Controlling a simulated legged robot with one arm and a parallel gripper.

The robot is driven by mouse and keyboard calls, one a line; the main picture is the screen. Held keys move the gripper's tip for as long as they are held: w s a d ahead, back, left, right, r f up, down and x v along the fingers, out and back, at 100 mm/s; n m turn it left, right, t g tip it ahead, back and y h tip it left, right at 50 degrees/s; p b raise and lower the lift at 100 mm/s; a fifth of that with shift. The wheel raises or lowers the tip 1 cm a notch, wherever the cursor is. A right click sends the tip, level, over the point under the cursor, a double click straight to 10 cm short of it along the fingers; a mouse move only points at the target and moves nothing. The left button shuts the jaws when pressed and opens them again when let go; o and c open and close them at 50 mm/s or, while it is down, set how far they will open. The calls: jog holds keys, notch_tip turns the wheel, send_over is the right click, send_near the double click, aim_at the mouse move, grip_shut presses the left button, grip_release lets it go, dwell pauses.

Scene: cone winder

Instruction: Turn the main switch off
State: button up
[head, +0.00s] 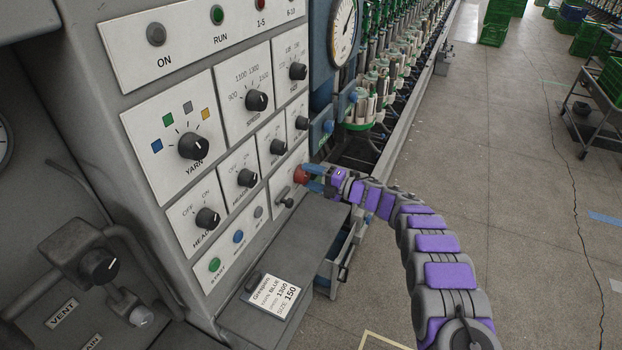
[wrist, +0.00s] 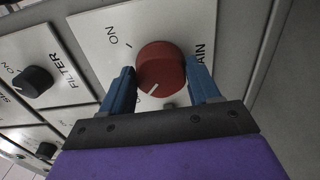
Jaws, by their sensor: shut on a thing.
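The main switch is a round red knob (wrist: 160,68) on a pale plate, with "ON" and part of "MAIN" printed around it in the wrist view. Its white pointer line points to the lower left, away from the "ON" mark. In the head view the red knob (head: 301,174) is at the lower right edge of the panel. My gripper (wrist: 161,84) has one blue finger on each side of the knob and is shut on it. In the head view my gripper (head: 313,178) reaches it from the right.
The panel (head: 170,60) carries several black knobs, including YARN (head: 193,146), and a FILTER knob (wrist: 33,80) stands left of the red one. A grey ledge (head: 310,245) with a card (head: 273,295) juts out below.

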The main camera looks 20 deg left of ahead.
jog(key=shift+s+f, duration=0.15)
jog(key=shift+f, duration=0.2)
jog(key=o, duration=0.8)
jog(key=shift+o, duration=1.2)
jog(key=shift+r, duration=0.15)
jog(key=s+d+p, duration=0.1)
jog(key=d, duration=1.6)
jog(key=shift+p, duration=0.35)
jog(key=shift+d, duration=0.1)
